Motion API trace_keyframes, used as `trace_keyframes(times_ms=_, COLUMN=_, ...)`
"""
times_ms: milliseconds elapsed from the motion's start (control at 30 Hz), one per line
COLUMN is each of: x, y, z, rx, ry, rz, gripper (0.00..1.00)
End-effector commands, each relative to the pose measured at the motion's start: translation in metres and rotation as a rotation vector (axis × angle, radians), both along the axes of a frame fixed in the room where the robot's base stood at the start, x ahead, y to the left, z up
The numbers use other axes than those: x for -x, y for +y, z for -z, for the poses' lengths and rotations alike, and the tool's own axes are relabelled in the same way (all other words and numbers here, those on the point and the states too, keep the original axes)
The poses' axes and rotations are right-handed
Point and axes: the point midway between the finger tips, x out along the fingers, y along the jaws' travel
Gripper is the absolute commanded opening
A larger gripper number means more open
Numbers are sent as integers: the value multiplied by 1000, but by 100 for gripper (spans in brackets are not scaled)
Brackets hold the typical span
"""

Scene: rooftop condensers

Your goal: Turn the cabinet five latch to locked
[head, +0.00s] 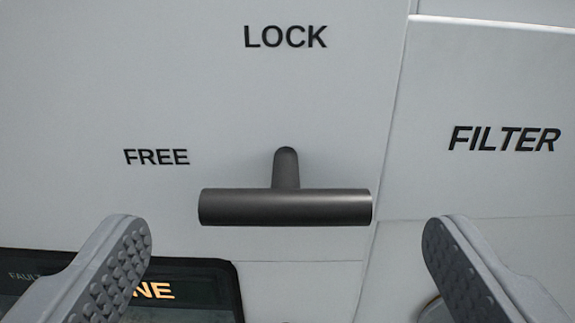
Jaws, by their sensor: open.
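The latch (285,206) is a dark grey T-shaped handle on a light grey cabinet panel (90,80) in the head view. Its crossbar lies level in the picture, and its short stem (286,168) meets the panel just above the bar. The word LOCK (285,37) is printed above the latch, and FREE (156,157) is printed to its upper left. My gripper (285,245) is open, with one ribbed finger at lower left and the other at lower right. The bar lies between and above the fingertips in the picture, with clear gaps on both sides. No contact shows.
A dark display (205,285) with orange letters sits at lower left, partly hidden by my left finger. A panel marked FILTER (504,139) is at right beyond a seam. A small round part (432,308) shows partly at lower right. The panel around the latch is clear.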

Motion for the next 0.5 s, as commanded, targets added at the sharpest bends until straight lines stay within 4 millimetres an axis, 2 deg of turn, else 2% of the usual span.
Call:
trace_keyframes(times_ms=300, x=-26, y=-1, z=1, rx=1, ry=2, rz=-1, gripper=85)
trace_keyframes(times_ms=500, x=-31, y=-2, z=0, rx=0, ry=-2, rz=-2, gripper=85)
